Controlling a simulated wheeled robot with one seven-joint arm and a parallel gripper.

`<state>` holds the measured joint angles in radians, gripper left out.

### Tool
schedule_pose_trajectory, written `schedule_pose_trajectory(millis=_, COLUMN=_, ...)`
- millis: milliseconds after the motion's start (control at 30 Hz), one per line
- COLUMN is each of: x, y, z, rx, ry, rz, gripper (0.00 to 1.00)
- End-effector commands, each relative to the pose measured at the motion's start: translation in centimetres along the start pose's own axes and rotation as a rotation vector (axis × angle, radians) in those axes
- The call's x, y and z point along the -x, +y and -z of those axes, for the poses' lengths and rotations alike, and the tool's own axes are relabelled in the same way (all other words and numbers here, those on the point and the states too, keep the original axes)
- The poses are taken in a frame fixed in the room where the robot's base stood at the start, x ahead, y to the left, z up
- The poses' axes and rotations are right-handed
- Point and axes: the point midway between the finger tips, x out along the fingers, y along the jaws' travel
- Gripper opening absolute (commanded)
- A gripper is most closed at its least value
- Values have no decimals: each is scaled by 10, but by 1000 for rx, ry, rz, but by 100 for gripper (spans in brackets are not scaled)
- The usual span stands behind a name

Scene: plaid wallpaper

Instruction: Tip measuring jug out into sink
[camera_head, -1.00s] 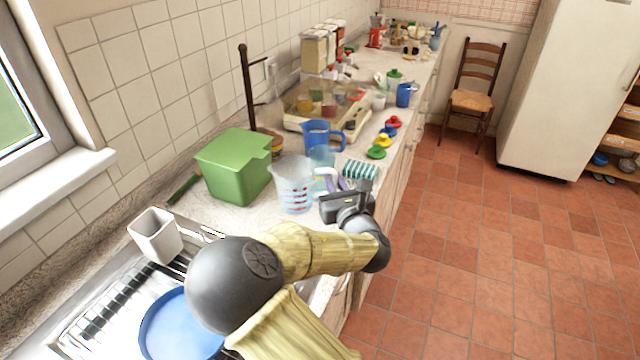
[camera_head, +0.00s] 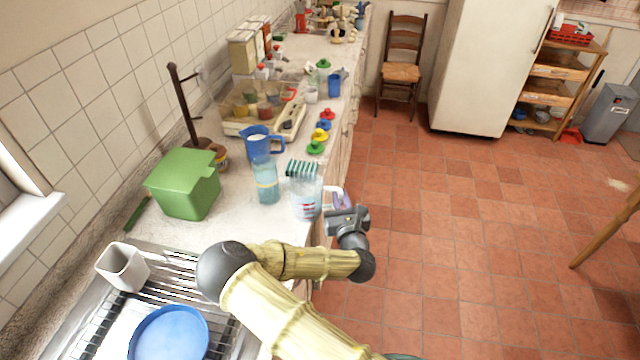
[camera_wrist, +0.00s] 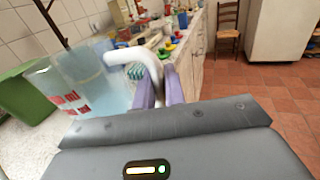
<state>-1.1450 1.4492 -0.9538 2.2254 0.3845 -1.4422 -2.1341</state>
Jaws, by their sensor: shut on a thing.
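The measuring jug (camera_head: 306,199) is clear with red markings and a white handle. It is roughly upright at the counter's front edge. In the wrist view the jug (camera_wrist: 88,80) is at the left, with its white handle between my purple fingers. My gripper (camera_head: 338,198) is shut on that handle; its fingers also show in the wrist view (camera_wrist: 160,88). I cannot tell whether the jug holds anything. The metal sink unit with its ridged drainer (camera_head: 168,275) is at the lower left in the head view, partly hidden by my arm.
A blue round dish (camera_head: 168,335) and a white cup (camera_head: 124,266) are on the sink unit. A green box (camera_head: 184,183), a clear bluish bottle (camera_head: 265,180) and a blue jug (camera_head: 262,143) stand on the counter. The floor at right is open.

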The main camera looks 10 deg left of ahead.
Motion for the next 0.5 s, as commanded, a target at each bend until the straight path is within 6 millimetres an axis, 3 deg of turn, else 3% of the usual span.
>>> schedule_pose_trajectory(millis=500, x=56, y=-103, z=-3, rx=3, ry=3, rz=190, gripper=0)
